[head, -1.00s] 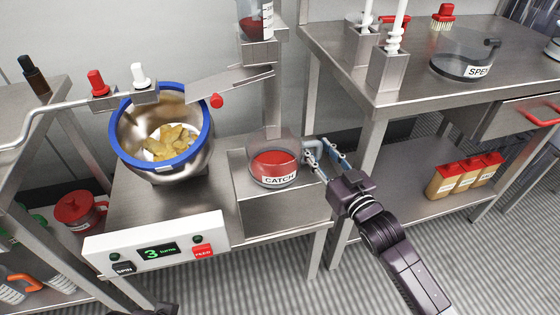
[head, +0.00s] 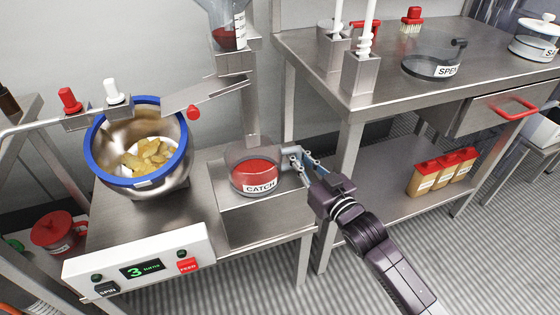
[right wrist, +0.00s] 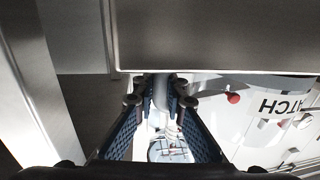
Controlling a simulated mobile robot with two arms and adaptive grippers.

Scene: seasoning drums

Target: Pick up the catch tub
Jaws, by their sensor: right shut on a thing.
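The catch tub (head: 254,178) is a clear round tub labelled CATCH with red powder inside. In the head view it stands upright on a steel stand (head: 262,217), below a sloping chute (head: 205,95). Its handle points right. My right gripper (head: 297,161) is at the tub's right side, shut on the handle. In the right wrist view the fingers (right wrist: 160,100) close around the pale handle, and part of the tub (right wrist: 272,112) with its label upside down shows at the right. My left gripper is not in view.
A blue-rimmed drum (head: 140,146) with yellow pieces stands left of the tub, behind a control panel (head: 140,262) reading 3 turns. A hopper (head: 228,30) hangs above the chute. At right is a steel table (head: 400,90) with a SPENT-like labelled tub (head: 432,65).

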